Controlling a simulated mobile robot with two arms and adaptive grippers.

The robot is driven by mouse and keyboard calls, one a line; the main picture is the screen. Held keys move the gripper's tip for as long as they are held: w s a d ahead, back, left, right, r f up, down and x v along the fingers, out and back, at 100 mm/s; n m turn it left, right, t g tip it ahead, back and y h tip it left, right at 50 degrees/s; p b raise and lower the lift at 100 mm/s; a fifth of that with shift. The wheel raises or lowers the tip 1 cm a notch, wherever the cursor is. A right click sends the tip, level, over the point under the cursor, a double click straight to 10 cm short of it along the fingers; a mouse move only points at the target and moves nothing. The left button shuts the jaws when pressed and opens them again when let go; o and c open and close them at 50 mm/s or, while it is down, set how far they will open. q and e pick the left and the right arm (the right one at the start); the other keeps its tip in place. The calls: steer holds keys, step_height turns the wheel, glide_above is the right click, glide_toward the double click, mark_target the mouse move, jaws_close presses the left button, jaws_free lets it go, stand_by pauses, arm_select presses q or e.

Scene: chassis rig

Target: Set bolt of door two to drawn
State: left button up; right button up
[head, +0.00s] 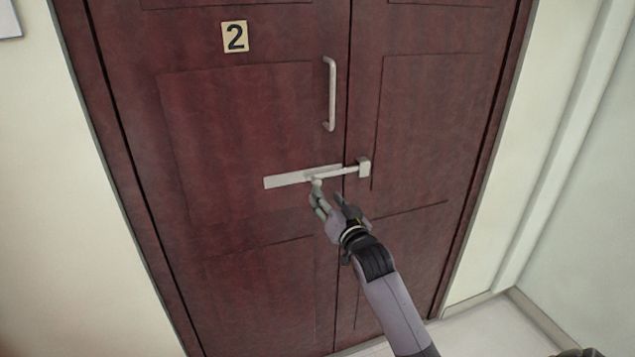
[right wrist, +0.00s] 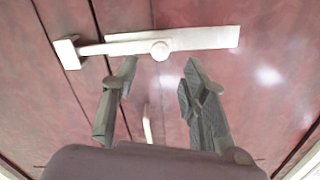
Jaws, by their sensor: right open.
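Door two is a dark red double door with a number 2 plate (head: 235,37) on its left leaf. A pale metal bolt (head: 285,181) lies across that leaf. Its rod spans the seam and reaches the keeper (head: 364,167) on the right leaf. In the right wrist view the bolt plate (right wrist: 205,39), round knob (right wrist: 160,50) and keeper (right wrist: 68,52) show, with the rod meeting the keeper. My right gripper (head: 331,196) is open and empty, just below the knob. In the wrist view its fingertips (right wrist: 160,68) sit either side of the knob's line, short of it. My left gripper is not in view.
A vertical pull handle (head: 331,94) stands on the left leaf above the bolt, close to the seam. Pale walls flank the door frame, and light floor (head: 490,335) shows at lower right. The door face around the bolt is otherwise clear.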

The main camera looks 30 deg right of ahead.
mark_target(318, 184)
steer(key=x, duration=0.7)
steer(key=shift+w+d, duration=0.15)
steer(key=shift+w, duration=0.2)
steer(key=shift+c, duration=0.5)
jaws_close()
